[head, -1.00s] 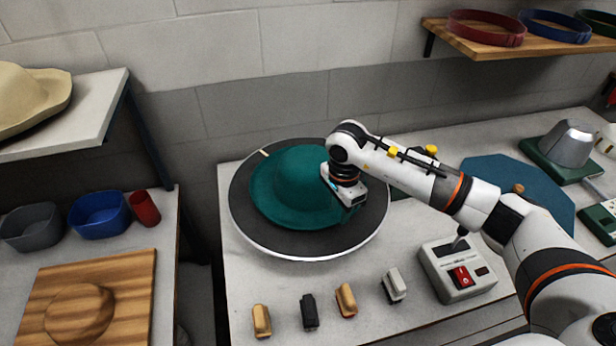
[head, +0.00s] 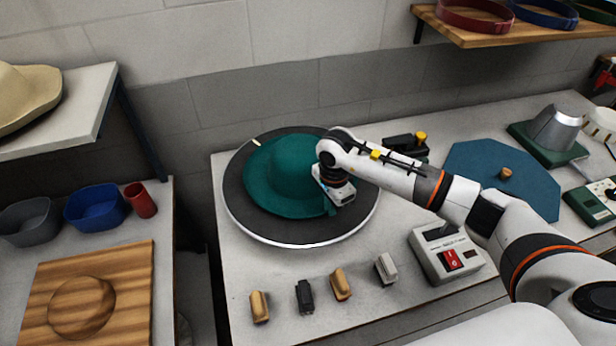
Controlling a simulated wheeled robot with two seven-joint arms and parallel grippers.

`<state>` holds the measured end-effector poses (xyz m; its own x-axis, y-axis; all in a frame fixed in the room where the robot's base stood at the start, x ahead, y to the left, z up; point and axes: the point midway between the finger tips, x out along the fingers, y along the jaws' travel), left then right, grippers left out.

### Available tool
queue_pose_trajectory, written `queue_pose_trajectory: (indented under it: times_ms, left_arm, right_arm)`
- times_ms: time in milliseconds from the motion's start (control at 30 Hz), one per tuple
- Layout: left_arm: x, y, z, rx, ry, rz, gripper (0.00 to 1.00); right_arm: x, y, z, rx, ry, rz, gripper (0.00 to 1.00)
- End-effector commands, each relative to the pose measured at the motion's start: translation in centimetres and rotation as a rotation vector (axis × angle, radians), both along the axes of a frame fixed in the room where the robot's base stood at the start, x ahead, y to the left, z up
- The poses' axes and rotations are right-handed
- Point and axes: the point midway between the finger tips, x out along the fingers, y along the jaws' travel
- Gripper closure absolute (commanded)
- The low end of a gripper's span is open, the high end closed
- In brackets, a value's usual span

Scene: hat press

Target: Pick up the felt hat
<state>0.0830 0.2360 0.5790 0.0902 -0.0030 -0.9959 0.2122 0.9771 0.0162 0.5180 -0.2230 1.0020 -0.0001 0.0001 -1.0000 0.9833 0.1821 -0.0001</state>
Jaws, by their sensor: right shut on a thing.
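The felt hat (head: 288,168) is teal green with a round crown and a wide brim. It sits over the dark round turntable (head: 238,205) with a pale rim; I cannot tell whether the brim is lifted off it. My right gripper (head: 331,206) points down at the right edge of the brim. It is shut on the hat's brim, and its fingers are mostly hidden by the gripper body. My left gripper is not in view.
Several small brushes or blocks, such as a tan one (head: 259,307), lie in front of the turntable. A control box with a red switch (head: 447,254) stands right of them. A blue octagonal board (head: 535,190) lies further right. A wooden block (head: 130,270) lies on the left table.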

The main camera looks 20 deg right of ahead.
Motion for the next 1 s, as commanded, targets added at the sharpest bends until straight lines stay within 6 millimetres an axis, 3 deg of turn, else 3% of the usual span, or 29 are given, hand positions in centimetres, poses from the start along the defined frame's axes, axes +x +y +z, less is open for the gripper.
queue_pose_trajectory:
  times_ms: [233, 633, 1000]
  left_arm:
    - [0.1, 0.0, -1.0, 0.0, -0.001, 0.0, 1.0]
    - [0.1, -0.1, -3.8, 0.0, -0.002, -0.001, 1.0]
    - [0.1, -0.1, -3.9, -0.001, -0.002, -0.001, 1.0]
  right_arm:
    - [0.2, 0.0, 1.7, 0.001, -0.006, 0.001, 1.0]
    - [0.1, 0.0, 9.0, 0.001, -0.005, -0.001, 1.0]
    - [0.0, 0.0, 10.1, 0.0, -0.001, 0.0, 1.0]
